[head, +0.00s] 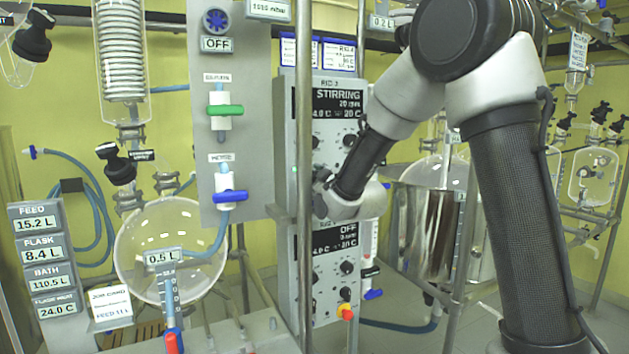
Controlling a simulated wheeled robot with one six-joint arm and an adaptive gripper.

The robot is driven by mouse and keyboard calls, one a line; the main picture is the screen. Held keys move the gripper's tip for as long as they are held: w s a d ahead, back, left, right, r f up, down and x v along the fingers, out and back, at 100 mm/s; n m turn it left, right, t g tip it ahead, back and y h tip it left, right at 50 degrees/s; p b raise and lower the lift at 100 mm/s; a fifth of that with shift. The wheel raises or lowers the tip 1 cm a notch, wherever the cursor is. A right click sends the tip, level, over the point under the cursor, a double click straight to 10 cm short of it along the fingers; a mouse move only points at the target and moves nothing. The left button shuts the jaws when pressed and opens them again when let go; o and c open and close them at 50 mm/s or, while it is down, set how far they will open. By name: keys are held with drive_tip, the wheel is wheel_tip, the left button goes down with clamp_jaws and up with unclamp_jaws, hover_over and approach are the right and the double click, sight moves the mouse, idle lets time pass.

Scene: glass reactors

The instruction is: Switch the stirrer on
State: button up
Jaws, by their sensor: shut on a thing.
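The upper stirrer controller (299,115) is a grey box in the head view. Its black display (338,103) reads STIRRING, with 20 rpm below. Two dark knobs (348,141) show under it. My gripper (322,180) is at the lower part of this controller's front, partly covered by my wrist. It is shut on what seems to be a dark knob there; the knob itself is mostly hidden. The lower controller (325,290) stands below. Its display (334,239) reads OFF.
A vertical metal post (304,60) stands just left of my gripper. A grey panel with green (226,110) and blue (230,196) valve handles is further left. A round glass flask (140,240) is at lower left. A glass reactor vessel (425,230) stands behind my arm.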

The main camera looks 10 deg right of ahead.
drive_tip(key=shift+f+m, duration=0.1)
drive_tip(key=shift+m, duration=0.5)
drive_tip(key=o, duration=1)
drive_tip(key=v, duration=1.2)
drive_tip(key=shift+m, duration=0.3)
